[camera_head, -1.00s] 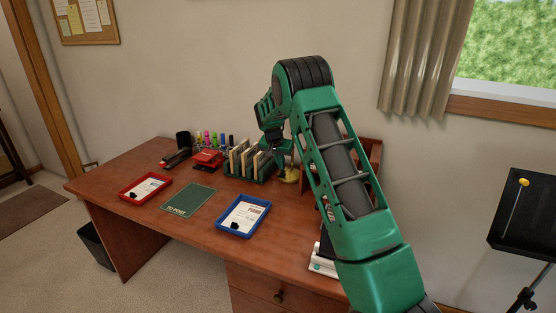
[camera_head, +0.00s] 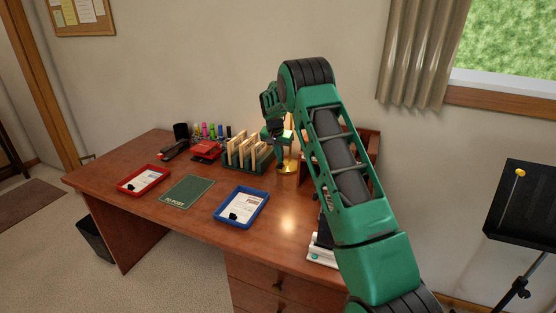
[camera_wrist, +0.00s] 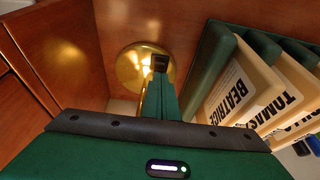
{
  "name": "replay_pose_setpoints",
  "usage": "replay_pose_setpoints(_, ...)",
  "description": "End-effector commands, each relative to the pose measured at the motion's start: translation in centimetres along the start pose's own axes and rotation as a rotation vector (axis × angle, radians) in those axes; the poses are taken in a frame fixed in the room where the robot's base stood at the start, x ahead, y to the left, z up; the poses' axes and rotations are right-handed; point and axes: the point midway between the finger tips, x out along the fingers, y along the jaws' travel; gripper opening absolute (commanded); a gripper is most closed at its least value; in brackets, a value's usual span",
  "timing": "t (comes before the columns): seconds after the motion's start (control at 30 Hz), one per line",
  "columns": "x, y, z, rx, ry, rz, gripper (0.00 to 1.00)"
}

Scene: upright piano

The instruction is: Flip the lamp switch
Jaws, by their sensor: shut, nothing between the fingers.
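The brass desk lamp stands at the back of the desk, mostly behind my arm in the head view. Its round base (camera_head: 287,168) shows below my gripper and part of its green shade (camera_head: 290,134) above. The lamp is lit, with a bright glow on the desk and wall. In the wrist view the shiny brass base (camera_wrist: 132,68) fills the middle. My gripper (camera_wrist: 160,63) is shut and empty, its dark fingertips in front of the base's right part. I cannot tell whether they touch it. The switch itself cannot be made out; the fingers may hide it.
A green rack (camera_head: 262,160) of labelled wooden dividers stands close left of the lamp; it fills the right of the wrist view (camera_wrist: 215,50). A wooden organiser (camera_head: 368,150) stands right, behind my arm. A red tray (camera_head: 125,187) and blue tray (camera_head: 222,216) lie farther forward.

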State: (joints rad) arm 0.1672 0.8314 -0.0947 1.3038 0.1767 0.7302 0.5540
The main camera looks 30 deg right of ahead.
Motion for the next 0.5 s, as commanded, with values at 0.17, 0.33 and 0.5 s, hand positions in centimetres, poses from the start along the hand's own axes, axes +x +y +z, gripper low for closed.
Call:
replay_pose_setpoints(0.17,0.5,0.2,0.7,-0.004,-0.013,0.007,0.00)
replay_pose_setpoints(0.33,0.6,0.2,1.4,-0.005,-0.016,0.008,0.00)
replay_pose_setpoints(0.5,0.6,0.1,2.4,-0.007,-0.021,0.010,0.00)
